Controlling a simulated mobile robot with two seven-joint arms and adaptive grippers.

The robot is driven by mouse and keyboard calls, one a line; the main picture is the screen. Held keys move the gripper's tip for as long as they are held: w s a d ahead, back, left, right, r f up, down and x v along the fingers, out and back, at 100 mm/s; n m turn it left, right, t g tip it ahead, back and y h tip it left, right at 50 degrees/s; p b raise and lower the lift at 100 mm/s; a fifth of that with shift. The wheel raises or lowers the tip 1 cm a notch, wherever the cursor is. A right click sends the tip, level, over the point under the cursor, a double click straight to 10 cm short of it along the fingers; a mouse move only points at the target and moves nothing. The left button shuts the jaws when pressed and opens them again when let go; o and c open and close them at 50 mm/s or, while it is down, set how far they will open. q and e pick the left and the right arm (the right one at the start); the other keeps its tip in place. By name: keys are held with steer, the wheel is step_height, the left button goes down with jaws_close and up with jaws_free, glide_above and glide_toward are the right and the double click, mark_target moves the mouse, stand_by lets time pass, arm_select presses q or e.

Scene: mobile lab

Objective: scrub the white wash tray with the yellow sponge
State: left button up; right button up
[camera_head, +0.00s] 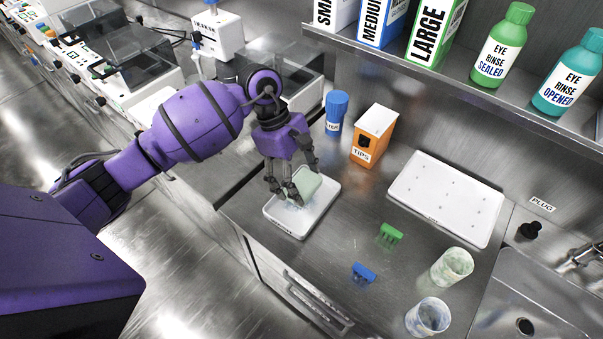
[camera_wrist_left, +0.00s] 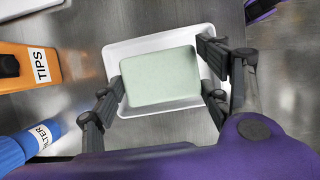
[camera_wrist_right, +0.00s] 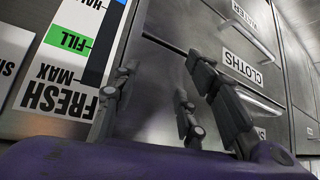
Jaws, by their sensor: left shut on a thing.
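The white wash tray (camera_head: 322,207) lies on the steel counter near its left front edge. Its rim also shows in the left wrist view (camera_wrist_left: 150,44). The sponge looks pale green, not yellow; it (camera_head: 311,183) is over the tray and fills much of it in the left wrist view (camera_wrist_left: 162,78). My left gripper (camera_head: 291,190) points down and is shut on the sponge, with fingers on both sides. The sponge's underside is hidden, so I cannot tell whether it touches the tray. My right gripper (camera_wrist_right: 158,78) is open and empty in front of drawer fronts.
A blue filter bottle (camera_head: 336,110) and orange tips box (camera_head: 372,138) stand behind the tray. A white board (camera_head: 446,198), green clip (camera_head: 391,234), blue clip (camera_head: 363,273) and two cups (camera_head: 452,267) (camera_head: 428,317) are to the right. The sink (camera_head: 525,300) is far right.

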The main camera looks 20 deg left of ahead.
arm_select(q)
step_height(320, 180, down, 2)
steer(key=shift+f, duration=0.1)
steer(key=shift+f+b, duration=0.55)
steer(key=shift+f, duration=0.5)
arm_select(e)
steer(key=shift+d+f, duration=0.35)
steer(key=shift+f, duration=0.2)
arm_select(q)
steer(key=shift+w, duration=0.1)
arm_select(e)
steer(key=shift+w, duration=0.15)
arm_select(q)
steer(key=shift+f, duration=0.35)
arm_select(e)
steer(key=shift+s+f, duration=0.5)
steer(key=shift+s, duration=0.05)
arm_select(q)
steer(key=shift+f+b, duration=0.35)
steer(key=shift+b, duration=0.15)
arm_select(e)
steer(key=shift+s+f, duration=0.15)
steer(key=shift+f, duration=0.05)
steer(key=shift+f, duration=0.1)
